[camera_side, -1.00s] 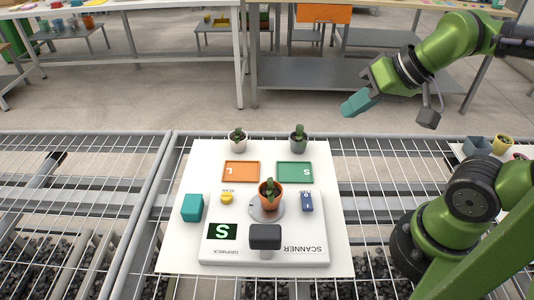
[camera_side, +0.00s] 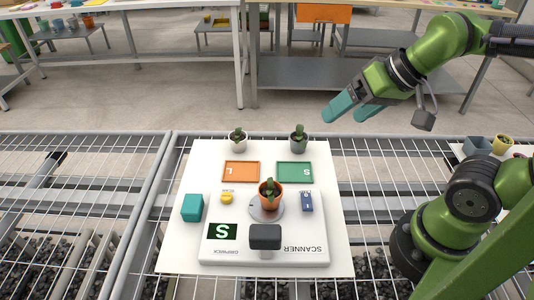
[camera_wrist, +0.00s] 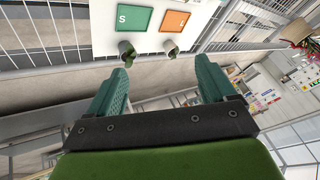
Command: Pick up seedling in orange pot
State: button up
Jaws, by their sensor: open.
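The seedling in the orange pot (camera_side: 270,194) stands upright on the round grey plate (camera_side: 258,216) of the scanner (camera_side: 302,256), whose screen (camera_side: 222,231) reads S. My gripper (camera_side: 348,112) is open and empty. It is held up in the air, to the right of the white board and beyond its far edge, well apart from the pot. In the wrist view my gripper (camera_wrist: 166,80) shows two teal fingers spread apart with nothing between them. The orange pot is not visible in the wrist view.
A seedling in a pale pot (camera_side: 238,141) and one in a grey pot (camera_side: 299,139) stand behind the orange tray (camera_side: 241,172) and the green tray (camera_side: 294,172). A teal block (camera_side: 192,207), a yellow object (camera_side: 227,198), a blue object (camera_side: 307,201) and a dark scanner head (camera_side: 265,237) surround the pot.

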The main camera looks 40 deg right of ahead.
jog(key=w+a+f+n+g, duration=0.1)
jog(key=w+a+n+g, duration=0.1)
jog(key=a+n, duration=0.15)
jog(key=n+g+h, duration=0.2)
jog(key=n+g, duration=0.1)
jog(key=n, duration=3.1)
send_over(271, 193)
jog(key=s, duration=0.2)
notch_tip(271, 193, down, 2)
jog(key=f, duration=0.5)
jog(key=w+f, duration=0.1)
jog(key=f, duration=0.5)
jog(key=w+f, duration=0.1)
jog(key=f, duration=0.4)
jog(key=shift+w+f, duration=0.1)
jog(key=shift+f, duration=0.15)
jog(key=shift+c, duration=0.3)
